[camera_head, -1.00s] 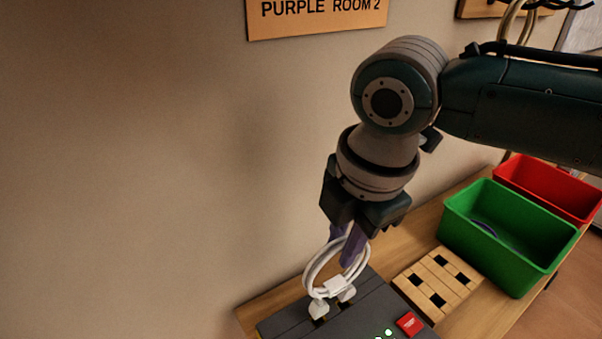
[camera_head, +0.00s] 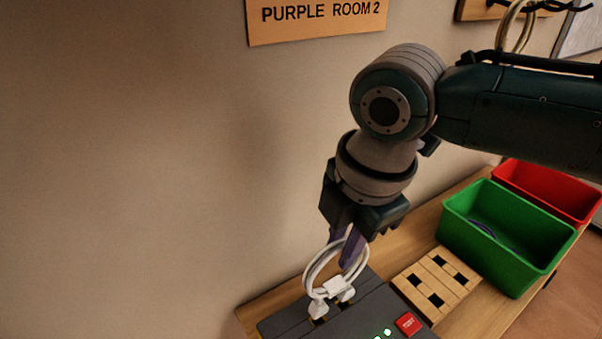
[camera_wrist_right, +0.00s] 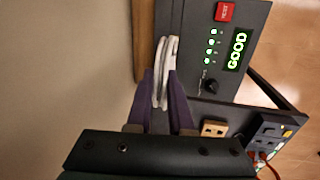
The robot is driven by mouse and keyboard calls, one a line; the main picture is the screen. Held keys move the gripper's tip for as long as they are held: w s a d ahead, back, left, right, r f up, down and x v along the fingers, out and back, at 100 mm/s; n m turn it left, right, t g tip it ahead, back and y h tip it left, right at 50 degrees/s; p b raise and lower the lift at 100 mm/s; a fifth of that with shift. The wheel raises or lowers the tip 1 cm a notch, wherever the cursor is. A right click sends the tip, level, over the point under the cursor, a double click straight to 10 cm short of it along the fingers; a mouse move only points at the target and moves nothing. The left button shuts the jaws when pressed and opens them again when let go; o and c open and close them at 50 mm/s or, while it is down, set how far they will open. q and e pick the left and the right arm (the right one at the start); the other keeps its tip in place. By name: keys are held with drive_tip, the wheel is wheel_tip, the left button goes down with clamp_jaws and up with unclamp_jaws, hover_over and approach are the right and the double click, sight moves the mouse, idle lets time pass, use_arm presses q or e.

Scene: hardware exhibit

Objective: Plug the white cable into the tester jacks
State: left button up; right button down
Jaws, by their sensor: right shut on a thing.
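The white cable (camera_head: 311,268) is a coiled loop with two plugs that sit at the dark openings on top of the grey tester (camera_head: 290,323). How deep the plugs sit is hard to tell. My right gripper (camera_head: 344,250) is above the tester, its purple fingers shut on the cable loop. The right wrist view shows the cable (camera_wrist_right: 164,62) between the fingers (camera_wrist_right: 161,88). There the tester (camera_wrist_right: 196,20) has a lit green GOOD display (camera_wrist_right: 237,50), several green lights, a black knob and a red button (camera_wrist_right: 225,12). My left gripper is not in view.
A wooden block with square holes (camera_head: 437,283) lies right of the tester. A green bin (camera_head: 510,269) and a red bin (camera_head: 550,188) stand farther right on the wooden table. The wall (camera_head: 130,150) is close on the left. A socket panel (camera_wrist_right: 268,130) shows in the wrist view.

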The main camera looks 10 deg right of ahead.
drive_tip(key=shift+f, duration=0.4)
idle(0.3)
drive_tip(key=shift+r, duration=0.1)
idle(0.4)
drive_tip(key=shift+f, duration=0.75)
idle(1.2)
drive_tip(key=shift+c, duration=0.5)
unclamp_jaws()
idle(0.4)
idle(0.4)
wheel_tip(320, 180, up, 7)
drive_tip(key=s+p, duration=0.1)
drive_tip(key=p, duration=0.7)
drive_tip(key=shift+s+d+r+p, duration=0.15)
drive_tip(key=shift+d+r+p, duration=0.05)
drive_tip(key=shift+d+p, duration=0.1)
